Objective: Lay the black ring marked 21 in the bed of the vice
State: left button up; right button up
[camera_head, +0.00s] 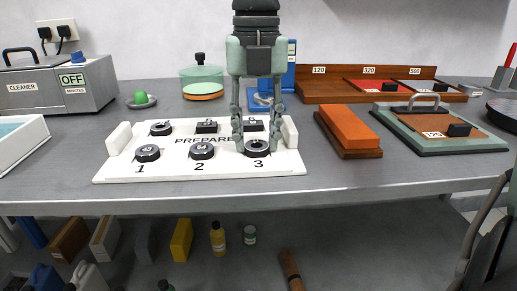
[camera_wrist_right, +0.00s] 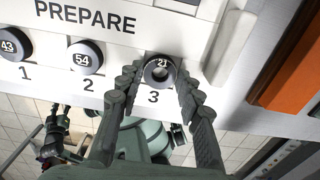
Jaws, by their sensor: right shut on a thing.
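The black ring marked 21 (camera_wrist_right: 159,77) sits at place 3 of the white PREPARE board (camera_head: 122,171). It also shows in the head view (camera_head: 258,152), partly covered by my fingers. My right gripper (camera_head: 257,143) points down over place 3. In the right wrist view its fingers (camera_wrist_right: 158,83) stand on either side of the ring and are shut on it. The ring looks still at board level. A blue piece (camera_head: 291,65) stands behind my right gripper and is partly hidden, so I cannot tell whether it is the vice. My left gripper is out of view.
Black rings 43 (camera_head: 148,153) and 54 (camera_head: 202,151) lie at places 1 and 2, with several black pieces behind. An orange block (camera_head: 346,128) and a green board with a handle (camera_head: 437,143) stand right. A green pot (camera_head: 201,75) is behind.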

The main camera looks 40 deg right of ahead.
jog(key=shift+r+p, duration=1.6)
jog(key=shift+r, duration=0.95)
